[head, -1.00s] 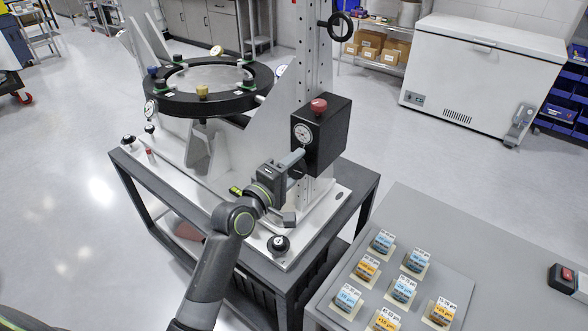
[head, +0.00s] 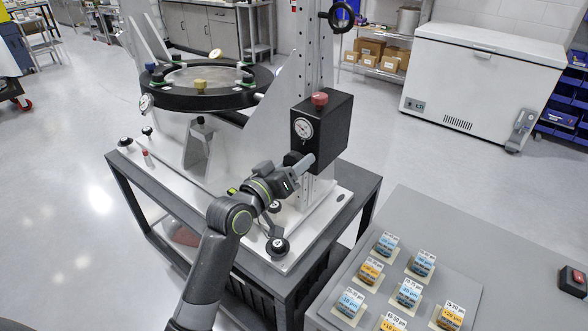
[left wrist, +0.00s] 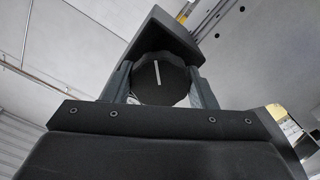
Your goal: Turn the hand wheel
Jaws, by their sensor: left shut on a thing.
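The hand wheel (left wrist: 172,84) is a dark, lobed knob with a white line on its face; the line stands nearly upright in the left wrist view. It sits at the lower front of a black box (head: 330,125) on the white column. My left gripper (head: 300,162) is at the wheel, with one finger on each side of it in the left wrist view, shut on it. In the head view the gripper hides most of the wheel. My right gripper is not in view.
The black box carries a dial gauge (head: 303,128) and a red knob (head: 319,99). A black ring (head: 205,98) stands left of the column. A handled wheel (head: 342,17) is high on the column. A grey table (head: 500,240) with several labelled blocks stands at right.

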